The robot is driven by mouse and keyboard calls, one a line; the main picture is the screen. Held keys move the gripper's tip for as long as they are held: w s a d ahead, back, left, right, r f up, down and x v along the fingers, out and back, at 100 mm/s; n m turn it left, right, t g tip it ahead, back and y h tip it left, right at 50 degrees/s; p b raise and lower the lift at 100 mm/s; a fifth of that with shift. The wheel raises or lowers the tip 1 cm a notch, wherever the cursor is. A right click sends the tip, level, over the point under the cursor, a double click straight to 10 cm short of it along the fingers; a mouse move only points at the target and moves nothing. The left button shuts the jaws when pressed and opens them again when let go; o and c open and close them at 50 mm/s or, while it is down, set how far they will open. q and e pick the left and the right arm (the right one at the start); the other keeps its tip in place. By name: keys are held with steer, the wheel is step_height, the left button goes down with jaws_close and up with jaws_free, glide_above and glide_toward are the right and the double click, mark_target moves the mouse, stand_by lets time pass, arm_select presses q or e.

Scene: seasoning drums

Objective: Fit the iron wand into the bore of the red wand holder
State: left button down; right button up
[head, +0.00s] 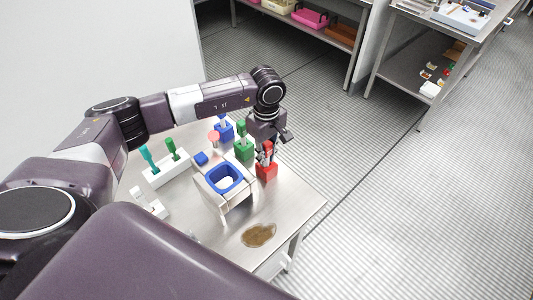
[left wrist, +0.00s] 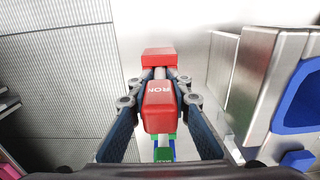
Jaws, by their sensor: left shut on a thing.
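The iron wand has a red block handle marked with white letters, which shows in the left wrist view (left wrist: 160,106). Its short grey rod points at the red wand holder (left wrist: 158,52). In the head view the red wand holder (head: 266,172) stands upright near the table's right edge. My left gripper (head: 267,153) points down over it, shut on the wand's handle. The wand lines up roughly with the holder. The bore is hidden, so I cannot tell whether the rod tip is inside. My right gripper is not in view.
A green holder (head: 244,150) and a blue holder (head: 224,131) stand behind the red one. A metal container with a blue rim (head: 222,178) is close on the left. A white rack (head: 166,173) holds teal and green wands. A brown patch (head: 259,235) lies in front.

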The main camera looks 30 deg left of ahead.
mark_target(269, 144)
arm_select(q)
steer(key=shift+f+b, duration=0.25)
steer(key=shift+b, duration=0.1)
steer(key=c, duration=1.8)
jaws_free()
steer(key=shift+o, duration=0.2)
steer(key=shift+r+p, duration=0.15)
steer(key=shift+p, duration=0.15)
steer(key=r+b, duration=0.1)
steer(key=r, duration=0.1)
steer(key=r+b, duration=0.1)
steer(key=r, duration=0.1)
steer(key=d+r+b, duration=0.1)
steer(key=r, duration=0.2)
steer(key=shift+s+b, duration=0.15)
steer(key=shift+b, duration=0.2)
steer(key=shift+s+a+r, duration=0.1)
steer(key=shift+r, duration=0.25)
